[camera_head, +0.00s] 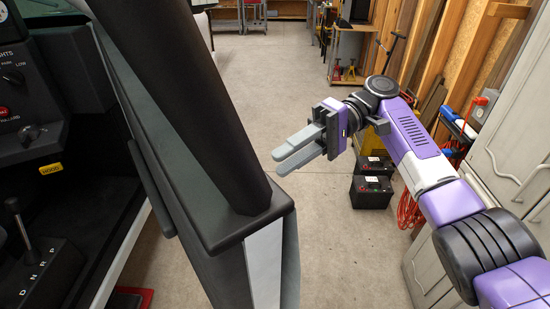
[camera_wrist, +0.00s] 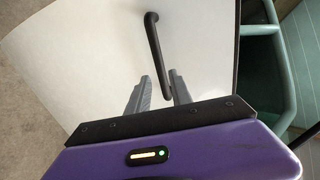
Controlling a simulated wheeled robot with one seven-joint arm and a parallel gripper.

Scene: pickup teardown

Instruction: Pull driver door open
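The driver door (camera_head: 180,190) fills the middle of the head view, with its dark inner trim and black window frame. Floor shows between it and the cab at the left, so it stands ajar. In the wrist view, the door's white outer panel (camera_wrist: 95,55) carries a black bar handle (camera_wrist: 156,45). My gripper (camera_head: 277,163) is on the outer side of the door, to its right, fingers pointing left. In the wrist view my gripper (camera_wrist: 160,77) is open, with the handle's lower part showing between the fingers. Whether they touch it I cannot tell. The head view hides the handle.
The cab's dashboard (camera_head: 28,90) and gear shifter (camera_head: 22,225) are at the left. Black batteries (camera_head: 371,191) stand on the floor behind my arm. Pale cabinets (camera_head: 515,145) line the right. Concrete floor (camera_head: 265,75) is clear beyond the door.

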